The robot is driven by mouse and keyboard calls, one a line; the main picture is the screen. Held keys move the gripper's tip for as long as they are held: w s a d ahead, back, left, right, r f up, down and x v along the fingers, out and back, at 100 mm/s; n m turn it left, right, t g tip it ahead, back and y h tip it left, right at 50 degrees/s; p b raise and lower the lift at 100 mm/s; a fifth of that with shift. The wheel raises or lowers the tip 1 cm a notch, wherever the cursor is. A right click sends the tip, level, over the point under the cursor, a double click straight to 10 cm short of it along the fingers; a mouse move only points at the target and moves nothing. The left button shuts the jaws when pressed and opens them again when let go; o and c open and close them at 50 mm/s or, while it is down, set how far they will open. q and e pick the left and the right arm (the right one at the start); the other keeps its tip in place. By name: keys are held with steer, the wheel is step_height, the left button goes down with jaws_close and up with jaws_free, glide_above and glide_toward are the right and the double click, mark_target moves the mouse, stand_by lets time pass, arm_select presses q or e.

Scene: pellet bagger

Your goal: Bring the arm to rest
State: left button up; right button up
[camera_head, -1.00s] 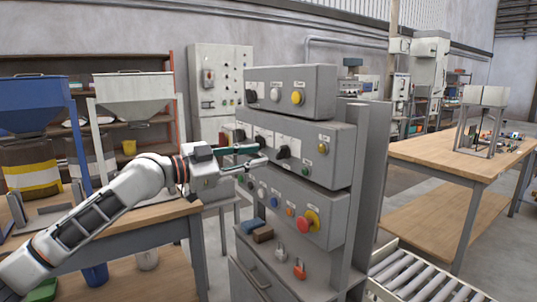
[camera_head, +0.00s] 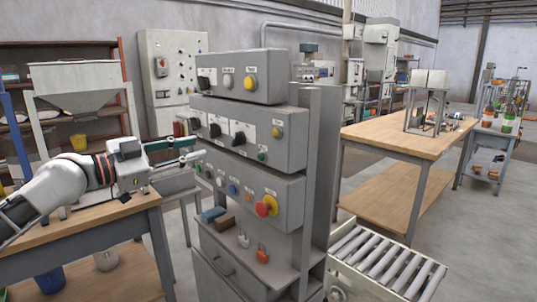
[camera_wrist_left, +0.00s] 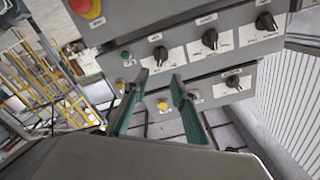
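My left arm comes in from the left in the head view. Its gripper (camera_head: 188,152) is open and empty, with two green-edged fingers spread apart. It is level with the left edge of the grey control panel (camera_head: 290,145), in front of the wooden bench. In the left wrist view the fingers (camera_wrist_left: 160,95) stand apart with nothing between them, and panel knobs and buttons show beyond them. I cannot tell from these views how close the fingertips are to the panel. My right gripper is in neither view.
A roller conveyor (camera_head: 385,260) lies right of the panel. A wooden table (camera_head: 400,137) stands behind it. A hopper (camera_head: 75,85) stands at the left above the bench (camera_head: 110,212). Floor at the right is clear.

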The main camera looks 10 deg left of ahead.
arm_select(q)
steer(key=s+d+f+n+g+y+p, duration=0.1)
steer(key=s+d+f+n, duration=0.2)
steer(key=f, duration=1.3)
steer(key=s+d+f+n+y+p, duration=0.1)
steer(key=s+d+f+y+p, duration=0.3)
steer(key=f, duration=1.1)
steer(key=s+d+f+n+g+y, duration=0.2)
steer(key=s+f+n, duration=0.3)
steer(key=s+f, duration=1.8)
steer(key=s+y, duration=0.1)
steer(key=s, duration=0.3)
steer(key=shift+d+f+n+g, duration=0.15)
steer(key=shift+d+n+g, duration=0.15)
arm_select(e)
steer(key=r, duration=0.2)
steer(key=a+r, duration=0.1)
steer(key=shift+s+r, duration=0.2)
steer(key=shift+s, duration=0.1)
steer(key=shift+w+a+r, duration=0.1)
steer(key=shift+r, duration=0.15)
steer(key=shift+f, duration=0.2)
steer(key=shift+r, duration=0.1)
